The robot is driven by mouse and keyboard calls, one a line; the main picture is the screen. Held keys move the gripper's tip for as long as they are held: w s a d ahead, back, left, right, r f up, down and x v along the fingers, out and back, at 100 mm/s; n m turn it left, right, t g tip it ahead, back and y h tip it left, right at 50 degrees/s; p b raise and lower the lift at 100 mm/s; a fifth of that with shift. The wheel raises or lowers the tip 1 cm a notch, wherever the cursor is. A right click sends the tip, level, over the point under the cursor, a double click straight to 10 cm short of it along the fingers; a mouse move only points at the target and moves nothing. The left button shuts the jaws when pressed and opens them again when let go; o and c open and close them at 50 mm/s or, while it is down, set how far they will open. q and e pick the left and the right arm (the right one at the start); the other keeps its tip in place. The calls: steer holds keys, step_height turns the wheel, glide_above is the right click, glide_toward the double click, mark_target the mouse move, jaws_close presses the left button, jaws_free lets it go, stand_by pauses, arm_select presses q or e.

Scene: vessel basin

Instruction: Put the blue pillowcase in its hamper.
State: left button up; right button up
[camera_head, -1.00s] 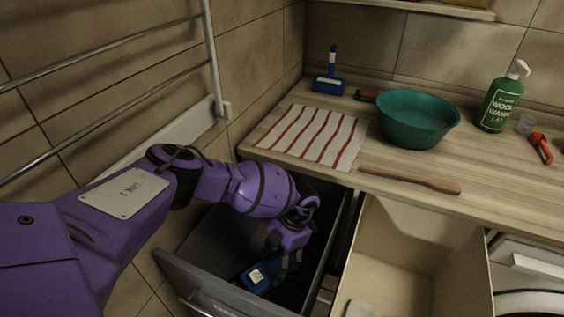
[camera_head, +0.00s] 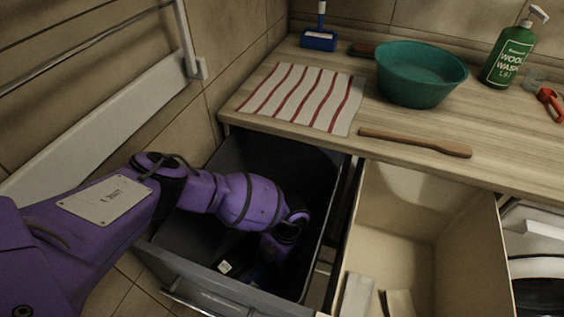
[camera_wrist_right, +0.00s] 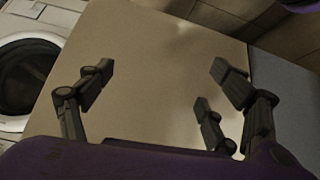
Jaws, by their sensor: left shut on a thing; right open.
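My left gripper (camera_head: 277,262) reaches down inside the open dark grey hamper (camera_head: 213,284) and is shut. It is on dark blue cloth, which I take to be the blue pillowcase (camera_head: 227,267); a small white label shows on it. The cloth lies low in shadow, and my arm hides most of it. The fingertips are also hard to make out. I cannot tell whether the cloth touches the bottom. My right gripper (camera_wrist_right: 160,82) is open and empty in the right wrist view, in front of a plain beige surface.
An open beige hamper (camera_head: 415,212) stands right of the grey one, with pale pieces low in it. The counter (camera_head: 320,148) above holds a striped cloth (camera_head: 302,97), a teal basin (camera_head: 418,88), a wooden stick (camera_head: 415,142) and a green bottle (camera_head: 508,58). A rail is at left.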

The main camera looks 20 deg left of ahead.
arm_select(q)
step_height(320, 180, down, 2)
steer(key=shift+w, duration=0.15)
steer(key=shift+c, duration=0.6)
steer(key=shift+a+r, duration=0.1)
steer(key=o, duration=1.2)
steer(key=shift+c, duration=0.2)
steer(key=o, duration=0.3)
arm_select(e)
steer(key=shift+w+a+f, duration=0.2)
steer(key=shift+f, duration=0.3)
